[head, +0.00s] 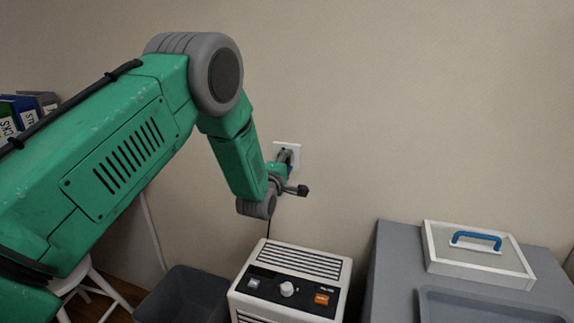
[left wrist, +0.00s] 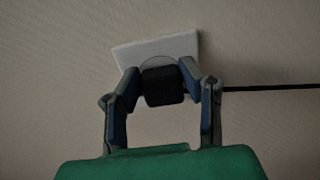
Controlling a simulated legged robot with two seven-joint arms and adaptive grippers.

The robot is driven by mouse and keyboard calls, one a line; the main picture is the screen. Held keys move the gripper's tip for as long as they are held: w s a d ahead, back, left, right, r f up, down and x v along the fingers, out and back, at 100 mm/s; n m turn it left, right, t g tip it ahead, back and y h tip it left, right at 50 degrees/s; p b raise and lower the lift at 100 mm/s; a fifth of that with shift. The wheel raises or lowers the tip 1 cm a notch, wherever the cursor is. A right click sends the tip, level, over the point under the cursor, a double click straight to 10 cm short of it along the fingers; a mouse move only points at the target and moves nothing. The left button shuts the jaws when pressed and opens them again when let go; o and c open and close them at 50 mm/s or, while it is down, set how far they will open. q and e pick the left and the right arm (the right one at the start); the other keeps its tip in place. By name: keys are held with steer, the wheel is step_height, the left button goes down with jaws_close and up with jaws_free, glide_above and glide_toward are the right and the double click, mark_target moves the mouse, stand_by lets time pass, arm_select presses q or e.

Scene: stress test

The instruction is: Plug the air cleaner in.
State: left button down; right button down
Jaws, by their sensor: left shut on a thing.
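The white wall outlet (head: 287,150) is on the beige wall, right of my left wrist; it also shows in the left wrist view (left wrist: 155,52). My left gripper (head: 287,165) is at the outlet, with its fingers (left wrist: 160,87) shut on the black plug (left wrist: 163,86). The plug is in front of the outlet's round socket; I cannot tell whether it is seated. A dark cord (left wrist: 268,87) runs right from it in the left wrist view. The white air cleaner (head: 291,282) with a dark control panel stands on the floor below. My right gripper is not in view.
A grey cabinet (head: 390,268) stands on the right, bearing a white box with a blue handle (head: 478,253) and a grey tray (head: 425,305). A dark bin (head: 185,292) is left of the air cleaner. A white stool (head: 85,280) and several binders (head: 25,108) are at the left.

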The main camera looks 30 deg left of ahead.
arm_select(q)
steer(key=shift+w+r, duration=0.45)
steer(key=c, duration=1.4)
jaws_free()
steer(key=o, duration=0.4)
steer(key=shift+w, duration=0.1)
steer(key=shift+a+f, duration=0.1)
steer(key=shift+f, duration=0.15)
steer(key=shift+s+f, duration=0.2)
steer(key=shift+s, duration=0.25)
steer(key=v, duration=1.1)
steer(key=shift+r, duration=0.1)
